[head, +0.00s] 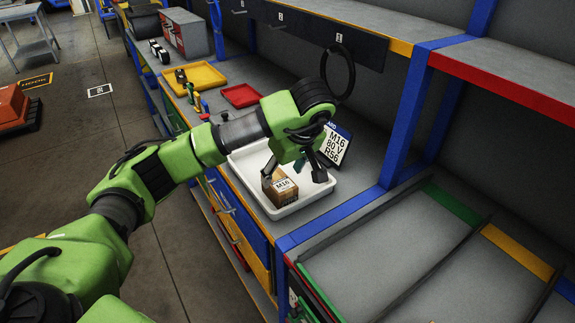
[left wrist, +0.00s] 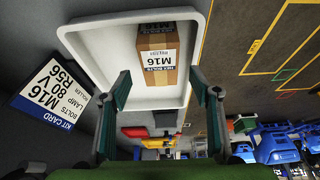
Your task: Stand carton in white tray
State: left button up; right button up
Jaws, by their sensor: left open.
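The carton (head: 283,194) is a small brown box with a white M16 label. In the left wrist view the carton (left wrist: 157,55) lies beyond and between the two open fingertips (left wrist: 160,90), inside the tray (left wrist: 88,52). No finger clearly presses on it. My right gripper is not in view.
A kit card (head: 336,145) reading M16 80 V R56 stands behind the tray; it also shows in the left wrist view (left wrist: 52,95). A red tray (head: 241,95) and a yellow tray (head: 200,76) lie farther along the bench. A blue post (head: 408,120) rises at the right.

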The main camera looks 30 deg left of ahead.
pick_arm(q)
jog(key=v, duration=0.6)
jog(key=shift+r, duration=0.25)
